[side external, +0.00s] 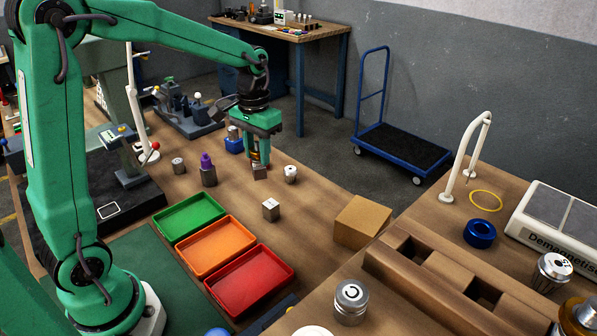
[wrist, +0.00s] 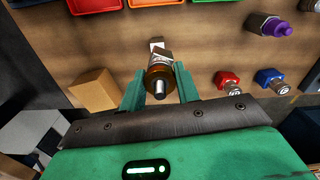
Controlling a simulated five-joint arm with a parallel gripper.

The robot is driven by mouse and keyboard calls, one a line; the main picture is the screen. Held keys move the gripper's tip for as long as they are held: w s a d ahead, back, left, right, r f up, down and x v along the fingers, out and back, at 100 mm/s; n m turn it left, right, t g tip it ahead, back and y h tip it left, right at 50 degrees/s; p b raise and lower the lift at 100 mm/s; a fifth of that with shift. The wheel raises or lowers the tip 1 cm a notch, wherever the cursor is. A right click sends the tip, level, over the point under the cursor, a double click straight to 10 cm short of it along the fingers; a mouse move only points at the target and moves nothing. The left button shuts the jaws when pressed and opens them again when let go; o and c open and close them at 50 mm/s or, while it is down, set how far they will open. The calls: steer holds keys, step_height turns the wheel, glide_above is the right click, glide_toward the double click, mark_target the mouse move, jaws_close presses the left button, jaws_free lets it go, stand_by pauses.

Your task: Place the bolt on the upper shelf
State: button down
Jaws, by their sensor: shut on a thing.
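My gripper (side external: 260,160) is over the wooden bench in the side external view, pointing down, its fingers shut on a bolt-like metal part (side external: 255,155). In the wrist view this part (wrist: 158,80) shows a silver tip, a brass-brown collar and a pale block-shaped end, between my green fingers (wrist: 159,88). It is upright and close to the bench top; I cannot tell whether it touches the wood. A grey part with a purple top (side external: 208,170) stands left of my gripper; it also shows in the wrist view (wrist: 268,25). I cannot make out an upper shelf.
Green (side external: 189,216), orange (side external: 215,246) and red (side external: 249,279) trays line the bench's near side. Small metal parts (side external: 271,210) and a cardboard box (side external: 362,221) stand nearby. A wooden rack with square pockets (side external: 440,265) is at lower right. A blue part (side external: 234,144) stands behind my gripper.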

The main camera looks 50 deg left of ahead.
steer(key=s+a+f+n, duration=0.1)
steer(key=s+a+n, duration=0.1)
steer(key=a, duration=0.5)
steer(key=s+a+f+n, duration=0.1)
steer(key=s+a+n, duration=0.2)
steer(key=a, duration=0.4)
steer(key=shift+s+f, duration=0.15)
steer(key=shift+f, duration=0.25)
steer(key=s+a+f, duration=0.2)
steer(key=a+f, duration=0.5)
steer(key=a, duration=0.4)
steer(key=shift+s+a, duration=0.2)
steer(key=shift+s, duration=0.05)
steer(key=shift+f, duration=2)
steer(key=shift+f, duration=0.1)
steer(key=c, duration=1)
jaws_free()
steer(key=shift+c, duration=0.2)
